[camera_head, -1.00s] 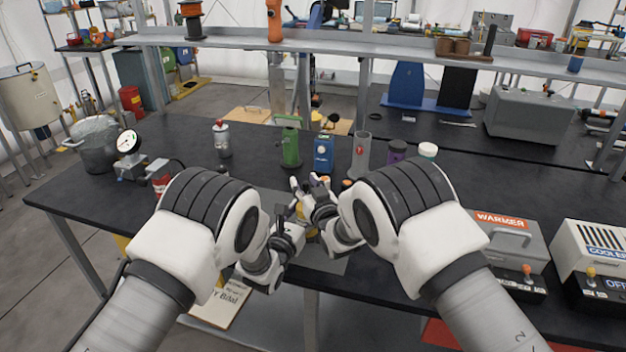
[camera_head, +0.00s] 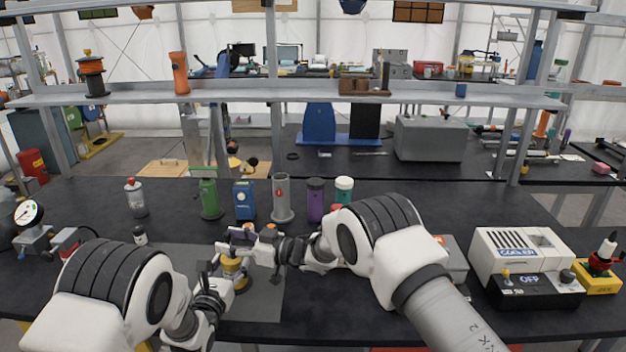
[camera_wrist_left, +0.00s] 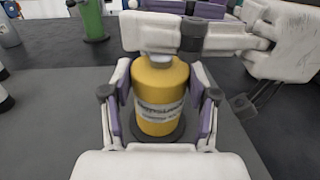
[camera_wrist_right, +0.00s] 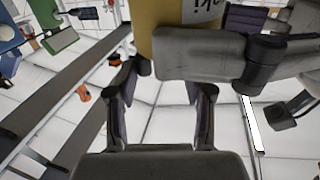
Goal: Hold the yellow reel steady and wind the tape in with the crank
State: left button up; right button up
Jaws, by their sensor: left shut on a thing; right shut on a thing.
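The yellow reel (camera_head: 233,268) stands upright on the grey mat near the table's front edge. In the left wrist view its yellow body (camera_wrist_left: 160,90) carries a pale printed label. My left gripper (camera_head: 225,280) is shut on its body, one purple-padded finger on each side. My right gripper (camera_head: 243,240) is at the reel's top, coming in from the right, and is shut on the crank; the crank itself is mostly hidden by the fingers. In the right wrist view the reel's yellow side (camera_wrist_right: 175,15) shows at the top edge, beyond my right gripper's fingers (camera_wrist_right: 168,78).
The grey mat (camera_head: 265,300) lies under the reel. Behind it stand a green holder (camera_head: 209,198), a blue box (camera_head: 244,200), a grey cylinder (camera_head: 282,200) and a purple container (camera_head: 315,200). A small dark bottle (camera_head: 140,236) is left. The cooler (camera_head: 520,255) stands right.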

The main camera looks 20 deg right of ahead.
jog(key=v, duration=0.8)
jog(key=s+a+m+t+h, duration=0.25)
jog(key=s+a, duration=0.25)
jog(key=a, duration=0.4)
jog(key=d+m+t+h, duration=0.4)
jog(key=d, duration=0.1)
jog(key=w+a+n, duration=0.1)
jog(key=w+a, duration=0.5)
jog(key=w, duration=0.5)
jog(key=s+d+n+g+y, duration=0.6)
jog(key=s+d+g+y, duration=0.15)
jog(key=d, duration=0.25)
jog(key=w+d+r+m+t+h, duration=0.4)
jog(key=w+r, duration=0.2)
jog(key=w+d+r+m+t+h, duration=0.4)
jog(key=w+r, duration=0.2)
jog(key=r, duration=0.1)
jog(key=w+d+f+m+g+h, duration=0.1)
jog(key=w+d+f+m+h, duration=0.1)
jog(key=d+f+m+h, duration=0.2)
jog(key=d+m+h, duration=0.3)
jog(key=d+m, duration=0.1)
jog(key=m, duration=0.1)
jog(key=shift+w+f+g+h, duration=0.2)
jog(key=shift+w+g+h, duration=0.15)
jog(key=shift+g+h, duration=0.05)
